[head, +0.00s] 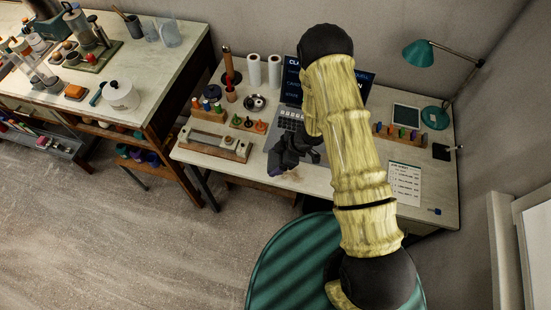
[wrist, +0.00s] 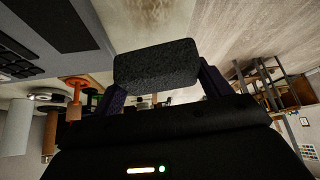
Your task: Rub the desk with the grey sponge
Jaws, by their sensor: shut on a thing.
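The grey sponge (wrist: 155,63) is a dark, rough block, held between the two fingers of my gripper in the wrist view. My gripper (head: 276,166) is shut on it, over the front edge area of the desk, left of the laptop's front. In the head view the sponge is mostly hidden by my gripper. The desk (head: 318,180) has a pale top and stands against the wall. I cannot tell whether the sponge touches the desk. A brownish patch (wrist: 160,16) shows on the pale surface beyond the sponge in the wrist view.
An open laptop (head: 293,118) stands behind my gripper, partly hidden by my arm. A long tray (head: 214,146), pegs and white rolls (head: 254,70) fill the desk's left. A paper sheet (head: 404,184), tablet (head: 406,117) and green lamp (head: 419,54) are right. A teal chair (head: 290,262) stands in front.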

